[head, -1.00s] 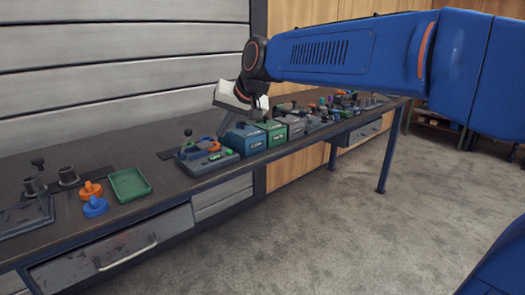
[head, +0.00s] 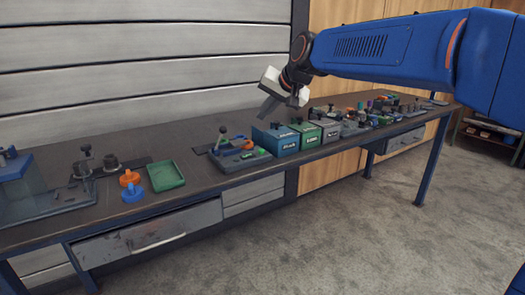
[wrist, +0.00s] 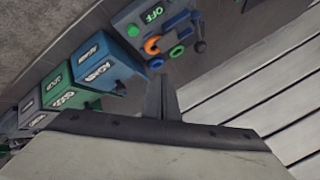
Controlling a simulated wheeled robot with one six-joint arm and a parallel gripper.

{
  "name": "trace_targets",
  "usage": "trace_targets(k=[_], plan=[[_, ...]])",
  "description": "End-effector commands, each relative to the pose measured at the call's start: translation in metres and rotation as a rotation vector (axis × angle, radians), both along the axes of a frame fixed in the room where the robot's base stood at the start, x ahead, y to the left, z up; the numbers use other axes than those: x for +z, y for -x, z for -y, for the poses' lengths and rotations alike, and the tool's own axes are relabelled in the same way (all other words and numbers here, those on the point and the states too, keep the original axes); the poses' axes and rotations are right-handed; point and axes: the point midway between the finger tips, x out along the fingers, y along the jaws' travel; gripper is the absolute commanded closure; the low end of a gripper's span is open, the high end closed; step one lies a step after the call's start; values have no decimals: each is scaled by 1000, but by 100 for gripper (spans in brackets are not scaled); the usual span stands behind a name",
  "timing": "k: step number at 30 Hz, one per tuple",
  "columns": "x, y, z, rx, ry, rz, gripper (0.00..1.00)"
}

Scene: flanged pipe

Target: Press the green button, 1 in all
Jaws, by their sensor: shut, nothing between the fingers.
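A grey-blue control panel (head: 240,158) lies on the bench with a lever, an orange ring and small green parts. In the wrist view the panel (wrist: 124,24) shows a green "OFF" label (wrist: 153,14), a green round button-like part (wrist: 133,31), an orange ring (wrist: 152,45) and a green ring (wrist: 177,51). Which green part is the button is hard to tell. My gripper (head: 267,112) is shut and empty, tilted above the bench behind the blue box. In the wrist view its narrow finger tips (wrist: 160,84) point toward the panel, apart from it.
A blue box (head: 275,142), a green box (head: 307,135) and a grey box (head: 326,131) stand right of the panel. A green tray (head: 165,176) and an orange knob (head: 130,178) lie to its left. The wall (head: 150,70) is close behind the bench. Floor is clear in front.

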Motion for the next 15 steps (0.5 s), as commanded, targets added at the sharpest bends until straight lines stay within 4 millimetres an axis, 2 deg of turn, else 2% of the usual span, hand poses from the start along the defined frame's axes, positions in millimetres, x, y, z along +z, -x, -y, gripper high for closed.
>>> trace_targets(k=[15], plan=[[-57, 0, 0, 0, 2, -2, 100]])
